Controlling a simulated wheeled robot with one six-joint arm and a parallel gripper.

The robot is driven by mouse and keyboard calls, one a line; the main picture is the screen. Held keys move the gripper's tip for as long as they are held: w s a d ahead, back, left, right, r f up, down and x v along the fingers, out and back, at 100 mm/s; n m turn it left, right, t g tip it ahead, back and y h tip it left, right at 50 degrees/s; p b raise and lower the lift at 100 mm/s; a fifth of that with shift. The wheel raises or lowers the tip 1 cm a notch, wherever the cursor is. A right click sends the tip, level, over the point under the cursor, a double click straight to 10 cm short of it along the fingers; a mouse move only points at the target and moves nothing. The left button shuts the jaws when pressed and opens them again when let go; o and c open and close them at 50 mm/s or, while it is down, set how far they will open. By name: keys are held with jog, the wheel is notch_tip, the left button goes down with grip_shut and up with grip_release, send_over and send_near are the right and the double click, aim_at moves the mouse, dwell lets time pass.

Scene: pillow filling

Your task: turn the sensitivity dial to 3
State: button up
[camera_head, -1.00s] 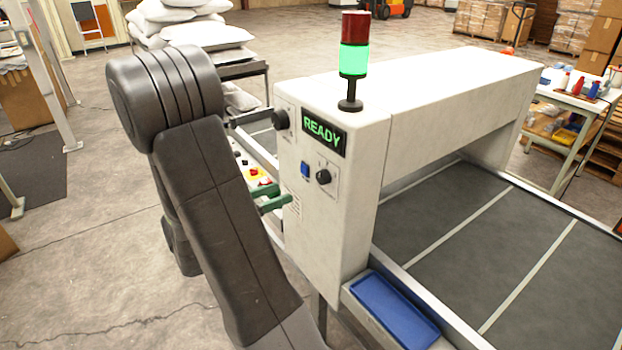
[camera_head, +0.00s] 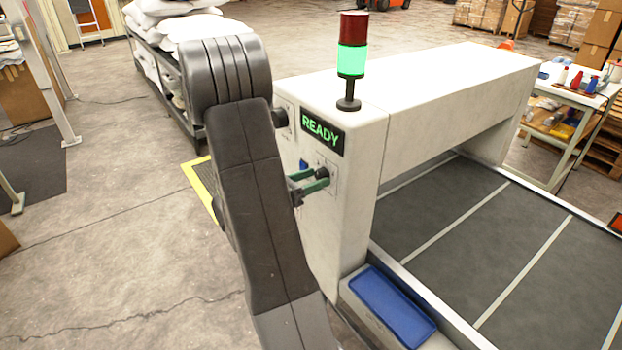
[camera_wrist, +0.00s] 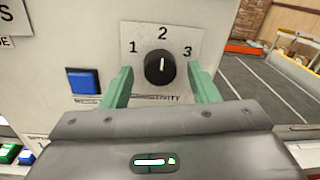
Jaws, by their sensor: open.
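The sensitivity dial (camera_wrist: 160,68) is a black round knob on a pale plate marked 1, 2 and 3 in the wrist view. Its white pointer line stands upright, toward 2. My gripper (camera_wrist: 164,82) is open, with one green finger to the left of the dial and one to the right. Gaps show between the fingers and the knob. In the head view my gripper (camera_head: 312,182) is at the machine's front panel (camera_head: 340,235), by the dial plate, and its fingers and my arm mostly hide the dial.
A blue button (camera_wrist: 83,80) sits left of the dial. A lit READY display (camera_head: 323,133) is above it, and a red and green signal tower (camera_head: 352,45) stands on top. A blue tray (camera_head: 394,303) lies below, beside the grey conveyor belt (camera_head: 450,225).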

jog(key=shift+c, duration=0.2)
jog(key=c, duration=0.9)
jog(key=shift+f+m+b, duration=0.15)
jog(key=shift+m+b, duration=0.15)
jog(key=shift+b, duration=0.3)
jog(key=m+b, duration=0.9)
jog(key=b, duration=0.5)
jog(key=shift+m+y, duration=0.3)
jog(key=shift+m, duration=0.1)
jog(key=shift+m+b, duration=0.6)
jog(key=shift+b, duration=0.5)
jog(key=shift+r, duration=0.2)
